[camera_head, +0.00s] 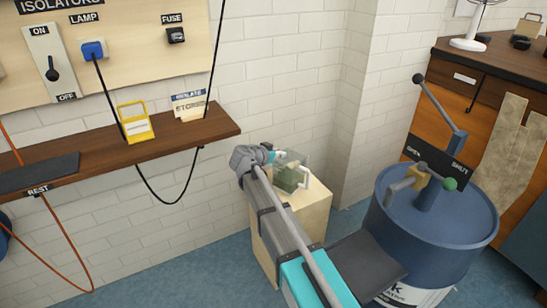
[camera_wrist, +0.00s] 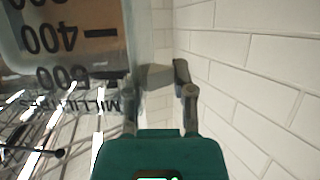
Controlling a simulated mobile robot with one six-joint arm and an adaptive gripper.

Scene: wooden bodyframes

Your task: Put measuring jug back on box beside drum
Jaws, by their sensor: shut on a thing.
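The measuring jug (camera_head: 291,177) is clear with a pale handle at its right and something greenish showing in it. It is over the top of the pale wooden box (camera_head: 318,222); I cannot tell whether it rests there or hangs just above. My gripper (camera_head: 279,156) is at the jug's upper left and shut on it. In the wrist view the jug (camera_wrist: 70,50) fills the upper left, with its millilitre scale upside down. The gripper fingers (camera_wrist: 155,80) are at its side; the exact contact is unclear. The blue drum (camera_head: 435,225) stands right of the box.
A brown wall shelf (camera_head: 215,126) with a yellow holder (camera_head: 136,122) and hanging cables is left of the box. White brick wall is close behind. A lever and valve (camera_head: 428,180) stand on the drum. A wooden cabinet (camera_head: 480,110) is behind the drum.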

